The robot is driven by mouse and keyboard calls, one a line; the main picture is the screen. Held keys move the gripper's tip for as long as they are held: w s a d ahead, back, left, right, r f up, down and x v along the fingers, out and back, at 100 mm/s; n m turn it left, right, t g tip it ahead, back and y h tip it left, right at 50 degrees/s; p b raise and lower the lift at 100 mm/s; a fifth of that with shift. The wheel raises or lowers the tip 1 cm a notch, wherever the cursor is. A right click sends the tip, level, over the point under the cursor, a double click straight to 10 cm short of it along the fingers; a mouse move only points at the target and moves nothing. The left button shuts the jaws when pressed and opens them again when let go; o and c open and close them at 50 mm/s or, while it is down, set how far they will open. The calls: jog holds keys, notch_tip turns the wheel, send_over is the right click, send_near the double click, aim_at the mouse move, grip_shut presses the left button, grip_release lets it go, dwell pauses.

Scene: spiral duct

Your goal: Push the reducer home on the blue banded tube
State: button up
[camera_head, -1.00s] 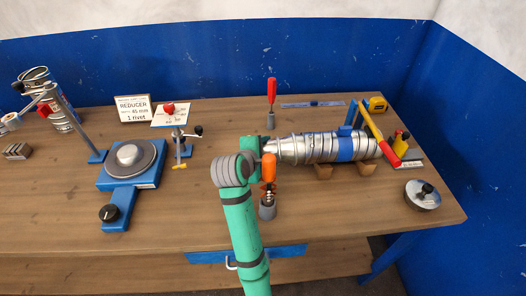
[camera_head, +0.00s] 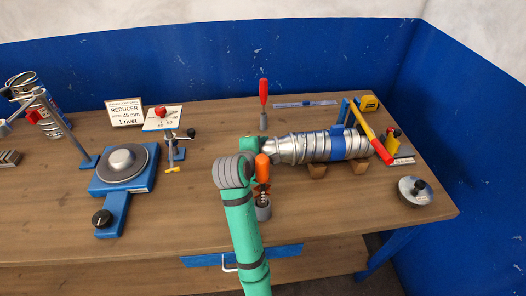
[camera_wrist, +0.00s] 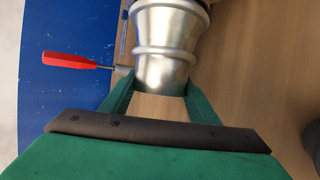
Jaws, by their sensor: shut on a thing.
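The silver reducer (camera_head: 283,150) lies level in line with the blue banded tube (camera_head: 338,145). The two meet end to end or overlap; how deep one sits in the other cannot be told. My gripper (camera_head: 256,146) is shut on the reducer's near, narrower end, at its left in the head view. In the wrist view my green fingers (camera_wrist: 153,90) stand on both sides of the ribbed silver reducer (camera_wrist: 164,40). The tube's blue band (camera_head: 360,143) shows to the right of the joint. The tube rests on wooden blocks (camera_head: 317,171).
A red-handled tool (camera_head: 263,98) stands behind my gripper and an orange-handled one (camera_head: 262,168) in front. A red-and-yellow lever (camera_head: 372,130) is by the tube's far end. A round metal lid (camera_head: 414,190) lies at the right. A blue turntable (camera_head: 123,165) is at the left.

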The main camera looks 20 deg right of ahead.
jog(key=shift+s+d, duration=0.15)
jog(key=shift+d, duration=0.2)
jog(key=o, duration=1.7)
jog(key=shift+a, duration=0.1)
